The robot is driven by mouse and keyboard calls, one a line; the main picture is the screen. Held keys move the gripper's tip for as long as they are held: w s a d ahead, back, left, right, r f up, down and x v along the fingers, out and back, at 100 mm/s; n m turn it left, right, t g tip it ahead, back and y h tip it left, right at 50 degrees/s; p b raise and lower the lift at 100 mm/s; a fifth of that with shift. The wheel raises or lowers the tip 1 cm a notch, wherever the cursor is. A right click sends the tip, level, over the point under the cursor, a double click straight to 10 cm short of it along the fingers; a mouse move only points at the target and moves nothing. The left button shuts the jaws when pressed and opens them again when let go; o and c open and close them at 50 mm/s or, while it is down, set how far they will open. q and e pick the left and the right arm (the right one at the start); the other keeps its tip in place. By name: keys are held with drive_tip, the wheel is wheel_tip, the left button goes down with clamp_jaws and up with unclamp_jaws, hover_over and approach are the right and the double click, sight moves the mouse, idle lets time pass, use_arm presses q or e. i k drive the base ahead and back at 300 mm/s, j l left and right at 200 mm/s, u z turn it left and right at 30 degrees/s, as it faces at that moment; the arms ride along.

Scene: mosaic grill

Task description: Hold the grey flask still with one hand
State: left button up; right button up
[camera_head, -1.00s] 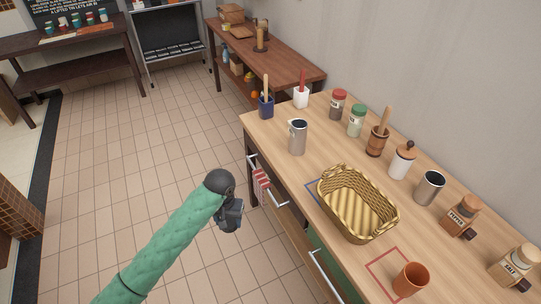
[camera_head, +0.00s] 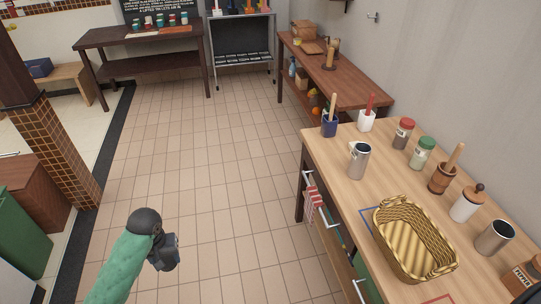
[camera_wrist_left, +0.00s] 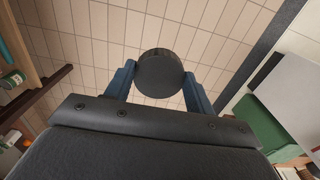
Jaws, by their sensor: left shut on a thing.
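My left gripper (camera_head: 166,252) is over the tiled floor, well left of the counter. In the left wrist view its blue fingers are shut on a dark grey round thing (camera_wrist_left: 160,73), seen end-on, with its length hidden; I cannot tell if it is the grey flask. In the head view the held thing does not show clearly. A grey metal flask-like vessel (camera_head: 358,162) stands upright near the counter's left edge, apart from my gripper. My right gripper is not in view.
The wooden counter (camera_head: 336,172) holds a wicker basket (camera_head: 414,240), a metal cup (camera_head: 494,238), jars and a mortar. A dark table (camera_head: 150,36) and a brown side table (camera_head: 350,72) stand farther back. A tiled pillar (camera_head: 65,150) is at left. The floor between is open.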

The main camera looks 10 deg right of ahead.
sight(361, 154)
drive_tip(key=i, duration=5.35)
drive_tip(key=j+z, duration=0.1)
drive_tip(key=z, duration=4.55)
